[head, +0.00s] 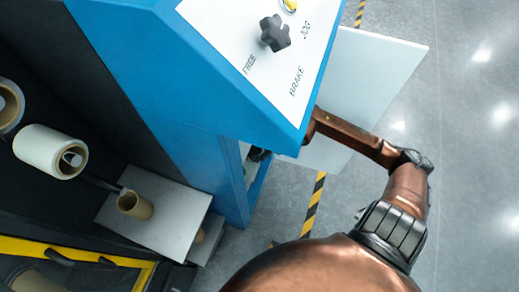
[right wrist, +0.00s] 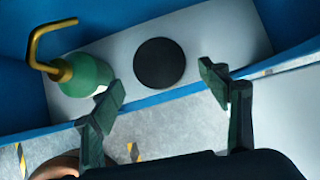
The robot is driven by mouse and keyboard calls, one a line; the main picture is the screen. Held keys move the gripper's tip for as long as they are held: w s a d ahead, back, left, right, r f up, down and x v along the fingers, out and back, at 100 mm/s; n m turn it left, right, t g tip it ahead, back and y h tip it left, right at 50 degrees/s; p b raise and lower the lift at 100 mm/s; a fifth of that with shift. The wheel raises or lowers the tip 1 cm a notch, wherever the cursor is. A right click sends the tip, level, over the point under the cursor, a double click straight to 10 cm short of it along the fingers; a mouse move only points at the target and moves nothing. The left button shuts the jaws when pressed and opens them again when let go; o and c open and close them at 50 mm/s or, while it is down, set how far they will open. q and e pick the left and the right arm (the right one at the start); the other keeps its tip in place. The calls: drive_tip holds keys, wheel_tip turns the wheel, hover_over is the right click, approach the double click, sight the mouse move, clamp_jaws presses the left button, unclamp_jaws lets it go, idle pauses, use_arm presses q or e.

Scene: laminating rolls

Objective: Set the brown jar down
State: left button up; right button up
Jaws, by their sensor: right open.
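A black round disc (right wrist: 160,63) sits on a pale shelf in the right wrist view. It looks like the lid of a jar seen from above, but no brown side shows, so I cannot confirm that it is the brown jar. My right gripper (right wrist: 162,84) is open, with its two dark green fingers apart on the near side of the disc and nothing held between them. In the head view the right arm reaches behind the blue machine's panel, which mostly hides the gripper. My left gripper is not in view.
A green bottle (right wrist: 85,84) with a gold hooked spout stands left of the disc, close to the left finger. The blue machine (head: 180,90) bears a white control panel with a black knob (head: 274,33). Rolls (head: 50,151) are at left; open floor (head: 470,180) is at right.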

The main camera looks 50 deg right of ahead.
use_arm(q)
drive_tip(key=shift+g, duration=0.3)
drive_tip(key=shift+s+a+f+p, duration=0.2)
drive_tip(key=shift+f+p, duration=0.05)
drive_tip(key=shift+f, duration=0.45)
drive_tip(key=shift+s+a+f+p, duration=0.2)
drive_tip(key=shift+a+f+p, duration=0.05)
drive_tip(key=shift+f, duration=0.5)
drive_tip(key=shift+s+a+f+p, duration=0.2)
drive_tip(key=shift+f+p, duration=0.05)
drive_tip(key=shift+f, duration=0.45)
use_arm(e)
drive_tip(key=shift+v, duration=2.55)
